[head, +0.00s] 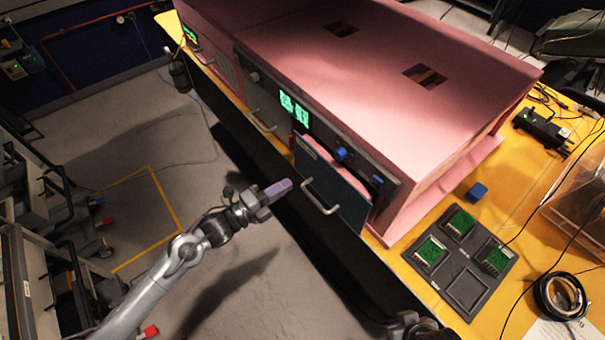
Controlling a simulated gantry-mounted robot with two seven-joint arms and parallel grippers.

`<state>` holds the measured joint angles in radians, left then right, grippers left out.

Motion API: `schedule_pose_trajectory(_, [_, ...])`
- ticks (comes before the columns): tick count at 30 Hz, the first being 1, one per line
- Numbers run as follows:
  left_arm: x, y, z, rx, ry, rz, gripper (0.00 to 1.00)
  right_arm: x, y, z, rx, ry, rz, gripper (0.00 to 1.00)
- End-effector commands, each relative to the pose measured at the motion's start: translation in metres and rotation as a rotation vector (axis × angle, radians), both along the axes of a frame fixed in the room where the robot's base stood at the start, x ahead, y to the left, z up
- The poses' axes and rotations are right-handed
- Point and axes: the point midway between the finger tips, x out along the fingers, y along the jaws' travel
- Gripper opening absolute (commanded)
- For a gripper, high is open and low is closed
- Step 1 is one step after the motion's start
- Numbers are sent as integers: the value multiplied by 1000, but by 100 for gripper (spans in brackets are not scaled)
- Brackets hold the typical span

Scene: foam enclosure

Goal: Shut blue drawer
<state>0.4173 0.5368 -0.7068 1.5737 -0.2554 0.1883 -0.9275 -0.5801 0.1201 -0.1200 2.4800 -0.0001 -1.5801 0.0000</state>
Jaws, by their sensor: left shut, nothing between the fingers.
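The blue drawer (335,187) has a dark blue front with a silver bar handle (318,197). Its front stands out from the pink foam enclosure (375,95), and a strip of pink shows behind its top edge, so it is partly open. My left gripper (282,187) is shut and empty, with purple fingertips pointing at the drawer. In the picture it lies just left of the handle with a small gap; the depth between them is hard to judge.
A grey panel with green displays (294,108) and a blue knob (341,154) is above the drawer. On the yellow table (405,268) are a black tray (466,288) with green boards, a small blue block (477,191) and a cable coil (560,296).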

Motion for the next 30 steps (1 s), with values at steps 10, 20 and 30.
schedule_pose_trajectory(10, [33,-43,1,-1,0,0,0,0,0,1,0,1,1,0])
schedule_pose_trajectory(20, [42,-54,0,0,0,0,0,0,0,1,0,1,1,0])
schedule_pose_trajectory(30, [43,-53,0,0,0,4,0,0,0,0,0,1,1,0])
